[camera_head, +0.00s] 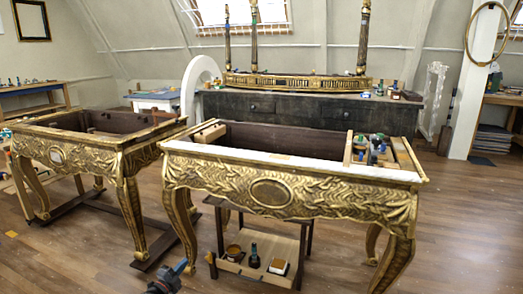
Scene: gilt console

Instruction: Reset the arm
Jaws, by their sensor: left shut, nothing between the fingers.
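My left gripper (180,268) shows at the bottom edge of the head view, left of centre. It is small and dark with a blue end, and its fingers are shut with nothing between them. It is low, in front of the ornate gilt console (285,195) and left of the small wooden stand (255,273) under it. It appears apart from both. Most of my left arm is out of the picture. My right gripper is not in view.
A second gilt console (75,157) stands at the left. Bottles and small parts (372,145) sit at the front console's right end. A dark cabinet (305,110) stands behind. Open wooden floor (85,265) lies at the lower left and lower right.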

